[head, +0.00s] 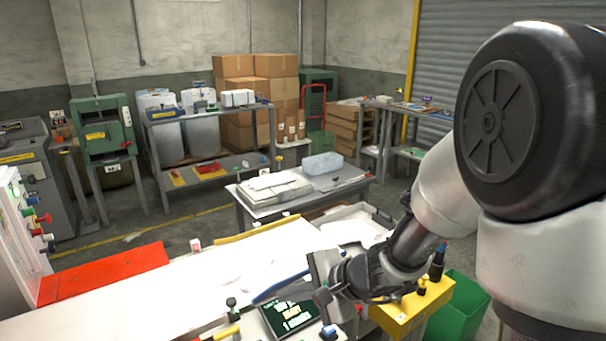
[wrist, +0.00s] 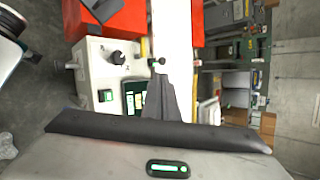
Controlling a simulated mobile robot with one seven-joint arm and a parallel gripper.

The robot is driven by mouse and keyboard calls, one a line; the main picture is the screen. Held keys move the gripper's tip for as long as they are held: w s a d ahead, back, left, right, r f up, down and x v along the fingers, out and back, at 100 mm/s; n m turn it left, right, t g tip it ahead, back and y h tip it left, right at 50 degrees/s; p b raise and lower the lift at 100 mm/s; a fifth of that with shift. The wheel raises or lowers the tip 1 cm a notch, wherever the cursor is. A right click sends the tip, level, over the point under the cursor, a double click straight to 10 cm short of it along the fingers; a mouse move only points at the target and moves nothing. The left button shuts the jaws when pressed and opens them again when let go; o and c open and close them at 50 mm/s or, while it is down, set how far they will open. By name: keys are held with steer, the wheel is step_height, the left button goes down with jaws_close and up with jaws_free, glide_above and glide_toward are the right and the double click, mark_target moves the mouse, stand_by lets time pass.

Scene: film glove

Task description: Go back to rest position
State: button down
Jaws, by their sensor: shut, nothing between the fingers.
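My gripper (head: 322,288) is at the lower middle of the head view, above the near end of the white work surface (head: 150,292). My arm reaches down to it from the right. In the wrist view my gripper (wrist: 165,82) shows as a dark wedge with its fingers together and nothing held. Part of the work surface behind it is hidden by the gripper and wrist.
A dark green screen (head: 290,315) and a yellow box (head: 412,305) are close to the gripper. A green bin (head: 465,308) stands at the right. A red panel (head: 105,272) lies at the left. A grey table (head: 300,195) stands behind.

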steer(key=s+r+n+g+p, duration=0.1)
steer(key=s+r+n+p, duration=0.1)
steer(key=s+r+n, duration=0.6)
steer(key=s+d+r+n+h+p, duration=0.2)
steer(key=s+d+r+h, duration=0.2)
steer(key=d+r, duration=0.3)
steer(key=s+d+r+n+t+h+p, duration=0.1)
steer(key=s+d+r+h, duration=0.3)
steer(key=d, duration=0.5)
step_height(320, 180, up, 3)
steer(key=shift+s+d+f+n+p, duration=0.15)
steer(key=shift+s+d+n+p, duration=0.25)
steer(key=shift+s+p, duration=0.5)
steer(key=shift+s, duration=0.2)
stand_by(0.4)
